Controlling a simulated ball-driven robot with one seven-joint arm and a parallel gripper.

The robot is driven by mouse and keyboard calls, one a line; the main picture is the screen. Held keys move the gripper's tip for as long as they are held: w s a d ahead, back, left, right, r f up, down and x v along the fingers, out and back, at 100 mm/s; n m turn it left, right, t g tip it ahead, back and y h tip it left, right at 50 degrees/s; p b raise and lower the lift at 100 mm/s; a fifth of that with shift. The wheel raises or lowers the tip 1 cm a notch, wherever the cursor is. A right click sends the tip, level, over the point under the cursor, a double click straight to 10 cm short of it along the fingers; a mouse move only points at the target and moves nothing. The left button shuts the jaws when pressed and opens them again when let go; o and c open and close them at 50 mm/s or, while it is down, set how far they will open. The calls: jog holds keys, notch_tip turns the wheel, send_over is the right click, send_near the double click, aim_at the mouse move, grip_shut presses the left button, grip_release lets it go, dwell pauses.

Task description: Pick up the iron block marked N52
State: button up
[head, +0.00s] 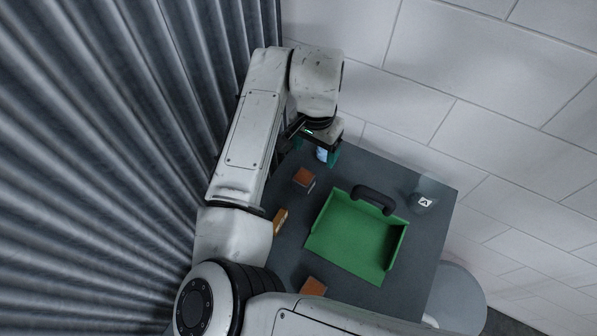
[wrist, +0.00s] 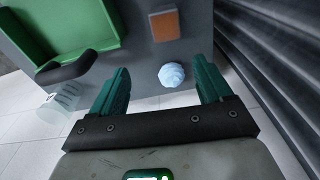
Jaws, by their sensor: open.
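No marking N52 is legible on any block. A block with an orange-brown top (head: 304,177) lies on the grey table near my gripper; it shows at the top of the wrist view (wrist: 165,25). A second, brownish-orange block (head: 280,221) lies left of the green tray, and a third orange-brown block (head: 314,286) is at the front, partly hidden by my arm. My gripper (wrist: 161,68) is open at the table's back-left edge. A pale blue, rounded thing (wrist: 172,75) shows between its fingers in the wrist view, not gripped.
A green tray (head: 345,256) with a black handle (head: 374,199) fills the table's middle. A clear container with a dark, white-labelled thing (head: 424,202) stands at the right.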

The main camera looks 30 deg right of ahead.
aim_at(304, 176)
jog(key=a, duration=0.2)
jog(key=shift+w+a+f, duration=0.1)
jog(key=shift+a+f, duration=0.15)
jog(key=shift+a, duration=0.05)
notch_tip(304, 176, down, 5)
jog(key=shift+f, duration=0.1)
jog(key=shift+d+f+p, duration=0.15)
jog(key=shift+f+p, duration=0.65)
jog(key=shift+f, duration=1.95)
jog(key=shift+r, duration=0.1)
grip_shut()
